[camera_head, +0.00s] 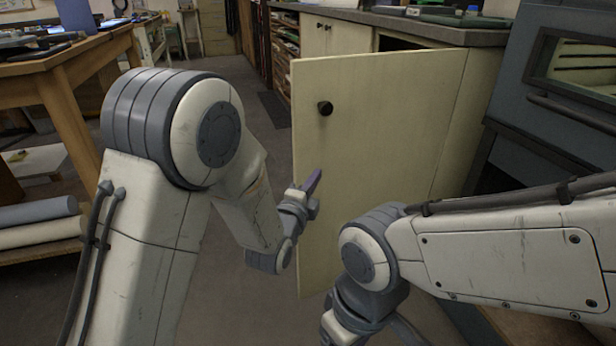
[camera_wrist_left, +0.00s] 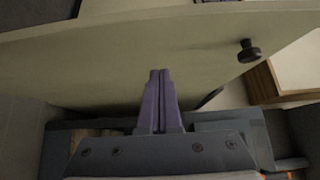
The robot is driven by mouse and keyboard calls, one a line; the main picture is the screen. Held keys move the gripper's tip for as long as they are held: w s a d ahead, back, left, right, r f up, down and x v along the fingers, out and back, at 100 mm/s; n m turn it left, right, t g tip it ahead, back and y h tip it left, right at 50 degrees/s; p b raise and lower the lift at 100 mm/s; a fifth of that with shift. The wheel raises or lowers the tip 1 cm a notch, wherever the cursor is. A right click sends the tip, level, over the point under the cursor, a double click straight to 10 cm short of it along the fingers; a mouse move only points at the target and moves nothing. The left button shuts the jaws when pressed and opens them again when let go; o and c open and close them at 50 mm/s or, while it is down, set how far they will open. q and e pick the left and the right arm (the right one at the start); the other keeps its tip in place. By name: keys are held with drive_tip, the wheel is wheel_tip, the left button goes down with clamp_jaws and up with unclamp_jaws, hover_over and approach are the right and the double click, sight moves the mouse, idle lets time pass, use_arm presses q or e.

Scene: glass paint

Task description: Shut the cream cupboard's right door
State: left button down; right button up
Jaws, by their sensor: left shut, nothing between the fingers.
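The cream cupboard's right door (camera_head: 385,140) stands wide open, swung out from the cupboard (camera_head: 462,125). Its outer face and round black knob (camera_head: 325,108) face me. My left gripper (camera_head: 316,180) is shut and empty, in front of the door's outer face near its free edge, below the knob. In the left wrist view the closed purple fingers (camera_wrist_left: 160,76) point at the door panel (camera_wrist_left: 150,45), with the knob (camera_wrist_left: 249,51) to their right. I cannot tell whether the fingertips touch the panel. My right arm crosses the lower right; its gripper is outside the picture.
A grey counter (camera_head: 440,34) tops the cupboards, with another cream door (camera_head: 318,38) shut farther back. A blue-grey machine (camera_head: 560,95) stands right of the open cupboard. A wooden workbench (camera_head: 65,75) is at the left. Bare floor (camera_head: 225,70) lies between them.

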sight(314, 161)
use_arm(q)
drive_tip(key=shift+w+a+b, duration=0.15)
drive_tip(key=shift+w+a, duration=0.1)
drive_tip(key=shift+w, duration=0.5)
drive_tip(key=shift+w+a+b, duration=0.1)
drive_tip(key=shift+w+a, duration=0.1)
drive_tip(key=shift+w, duration=0.5)
drive_tip(key=shift+w+a+b, duration=0.15)
drive_tip(key=shift+w+a, duration=0.1)
drive_tip(key=shift+w, duration=0.5)
drive_tip(key=shift+w, duration=0.1)
